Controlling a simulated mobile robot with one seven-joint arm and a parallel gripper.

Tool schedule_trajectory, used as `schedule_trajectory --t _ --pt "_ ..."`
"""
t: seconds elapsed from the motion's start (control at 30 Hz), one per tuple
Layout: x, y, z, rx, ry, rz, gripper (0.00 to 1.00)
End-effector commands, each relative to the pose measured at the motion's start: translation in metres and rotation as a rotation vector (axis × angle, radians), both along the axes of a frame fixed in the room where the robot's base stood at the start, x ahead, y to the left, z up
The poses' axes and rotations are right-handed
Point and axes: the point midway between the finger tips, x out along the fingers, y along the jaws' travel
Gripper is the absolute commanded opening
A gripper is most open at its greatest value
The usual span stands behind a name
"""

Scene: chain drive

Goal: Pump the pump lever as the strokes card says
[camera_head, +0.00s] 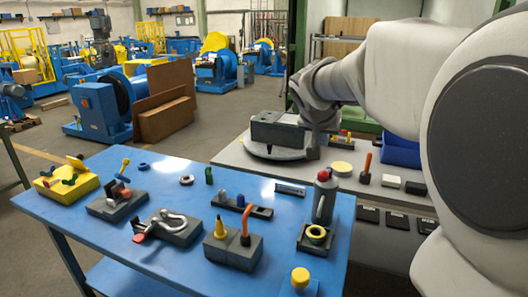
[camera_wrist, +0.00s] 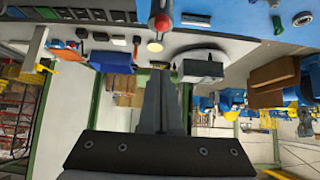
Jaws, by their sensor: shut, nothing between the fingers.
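My gripper (camera_head: 314,150) hangs at the end of my arm over the front of the grey bench, behind the blue table. Its fingers (camera_wrist: 163,75) are together and hold nothing in the wrist view, which is upside down. No part is plainly marked as the pump lever. An upright orange-handled lever (camera_head: 245,226) stands on a dark block on the blue table. Another orange handle (camera_head: 367,164) stands on the grey bench, right of my gripper. I cannot make out a strokes card or any readable text.
A dark bottle with a red top (camera_head: 324,200) stands at the blue table's (camera_head: 130,240) right end, near my gripper. A grey box (camera_head: 277,128) sits on a round plate on the bench. Several fixtures crowd the table. A blue bin (camera_head: 400,152) stands at the right.

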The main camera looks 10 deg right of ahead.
Motion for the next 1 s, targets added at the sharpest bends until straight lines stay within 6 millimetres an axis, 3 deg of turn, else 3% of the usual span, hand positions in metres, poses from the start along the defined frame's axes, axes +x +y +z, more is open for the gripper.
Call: schedule_trajectory --t 0.17,0.63,0.8,1.0 --pt "0.009 -0.007 -0.012 -0.001 0.003 -0.001 0.0" --pt "0.061 -0.041 -0.073 0.001 0.002 -0.001 0.0" --pt "0.059 -0.04 -0.099 0.0 0.002 0.0 0.0" --pt "0.059 -0.04 -0.109 -0.001 0.0 0.001 0.0"
